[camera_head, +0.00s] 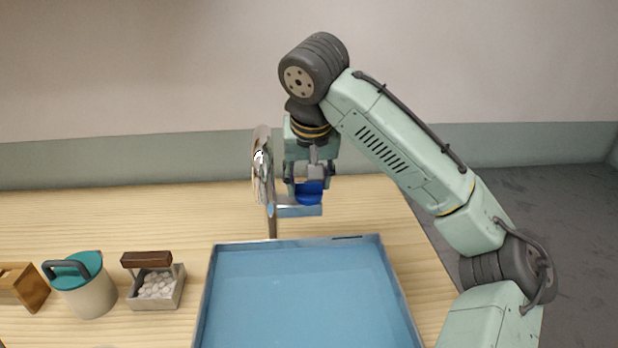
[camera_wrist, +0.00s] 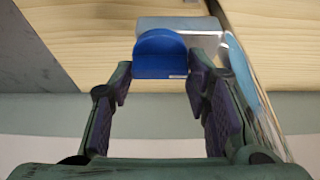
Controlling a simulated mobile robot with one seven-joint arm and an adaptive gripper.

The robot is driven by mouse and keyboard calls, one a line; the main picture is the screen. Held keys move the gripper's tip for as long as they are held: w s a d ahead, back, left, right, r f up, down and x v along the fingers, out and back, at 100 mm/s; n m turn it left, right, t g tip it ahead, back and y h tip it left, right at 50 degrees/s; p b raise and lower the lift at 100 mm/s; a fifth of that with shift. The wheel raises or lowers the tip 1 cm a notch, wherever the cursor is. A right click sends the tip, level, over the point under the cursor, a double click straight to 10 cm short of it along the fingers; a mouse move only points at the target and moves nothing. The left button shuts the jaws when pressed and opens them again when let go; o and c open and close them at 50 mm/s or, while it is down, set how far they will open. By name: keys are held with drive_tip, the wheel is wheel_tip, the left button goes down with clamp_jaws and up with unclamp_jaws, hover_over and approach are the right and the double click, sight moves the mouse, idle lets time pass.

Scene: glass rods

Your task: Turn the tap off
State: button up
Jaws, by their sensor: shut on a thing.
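The tap has a tall shiny metal spout (camera_head: 262,170) standing behind the basin, with a metal block (camera_head: 299,211) beside it. The blue tap handle (camera_head: 309,198) sits on this block. In the wrist view the blue handle (camera_wrist: 160,55) is between my fingertips, with the metal block (camera_wrist: 180,24) beyond it. My gripper (camera_head: 308,184) points down from above and is shut on the blue handle. It also shows in the wrist view (camera_wrist: 161,76). No water stream can be made out. The handle's underside is hidden.
A blue basin (camera_head: 226,262) with a metal rim lies in front of the tap. At the left stand a teal-lidded jug (camera_head: 88,295), a grey caddy (camera_head: 168,300) with white pieces, and a wooden holder (camera_head: 32,290). The wooden worktop (camera_head: 150,215) behind them is clear.

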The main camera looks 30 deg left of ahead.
drive_tip(key=o, duration=1.2)
drive_tip(key=shift+c, duration=0.2)
drive_tip(key=v, duration=1.2)
drive_tip(key=shift+s, duration=0.1)
